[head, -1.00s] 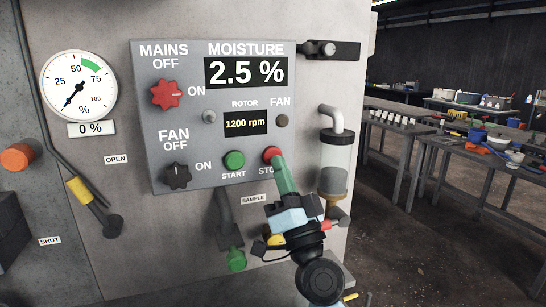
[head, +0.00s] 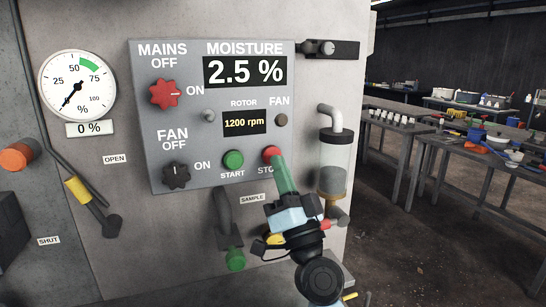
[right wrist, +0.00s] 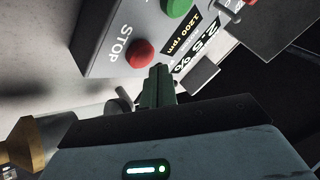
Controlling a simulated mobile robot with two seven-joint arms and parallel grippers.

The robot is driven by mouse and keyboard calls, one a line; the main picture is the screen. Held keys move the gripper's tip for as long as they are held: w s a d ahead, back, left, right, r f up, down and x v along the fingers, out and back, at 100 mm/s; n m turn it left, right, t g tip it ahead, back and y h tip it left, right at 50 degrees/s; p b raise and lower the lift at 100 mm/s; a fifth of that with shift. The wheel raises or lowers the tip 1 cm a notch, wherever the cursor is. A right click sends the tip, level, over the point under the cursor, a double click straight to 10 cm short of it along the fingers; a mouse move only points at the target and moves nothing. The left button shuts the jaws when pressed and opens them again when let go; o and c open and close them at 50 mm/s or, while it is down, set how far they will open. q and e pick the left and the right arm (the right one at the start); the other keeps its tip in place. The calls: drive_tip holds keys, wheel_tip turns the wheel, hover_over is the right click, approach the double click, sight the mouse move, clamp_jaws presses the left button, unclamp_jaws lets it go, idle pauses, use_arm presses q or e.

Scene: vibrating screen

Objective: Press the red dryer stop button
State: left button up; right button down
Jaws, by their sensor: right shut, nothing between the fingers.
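The red stop button (head: 272,153) is at the lower right of the grey control panel (head: 205,140), beside the green start button (head: 233,160). My right gripper (head: 277,160) is shut and empty, its green fingers pointing up at the red button. In the head view the fingertips overlap the button's lower edge and hide part of the "STOP" label. In the right wrist view the red button (right wrist: 139,53) lies just left of the fingertips (right wrist: 159,68). I cannot tell whether they touch. My left gripper is not in view.
The panel shows moisture 2.5 % and rotor 1200 rpm, with a red mains knob (head: 165,94) and black fan knob (head: 176,175). A clear cylinder (head: 335,160) stands close right of my gripper. Cluttered tables (head: 470,150) stand far right.

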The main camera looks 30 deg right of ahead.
drive_tip(key=shift+w, duration=0.15)
idle(0.7)
drive_tip(key=shift+w+d, duration=0.15)
drive_tip(key=shift+w, duration=0.15)
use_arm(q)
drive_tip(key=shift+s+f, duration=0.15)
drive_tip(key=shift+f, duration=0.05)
use_arm(e)
drive_tip(key=shift+w+d, duration=0.1)
drive_tip(key=shift+w, duration=0.35)
idle(0.6)
drive_tip(key=shift+s, duration=0.1)
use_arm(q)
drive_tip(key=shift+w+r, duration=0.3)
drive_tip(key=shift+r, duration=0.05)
use_arm(e)
drive_tip(key=shift+s+a, duration=0.25)
drive_tip(key=shift+s, duration=0.55)
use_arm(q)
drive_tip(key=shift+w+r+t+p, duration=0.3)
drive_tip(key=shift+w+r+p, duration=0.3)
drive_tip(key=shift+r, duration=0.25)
use_arm(e)
drive_tip(key=s, duration=0.2)
drive_tip(key=s+a, duration=0.1)
drive_tip(key=s, duration=0.2)
drive_tip(key=shift+a, duration=0.1)
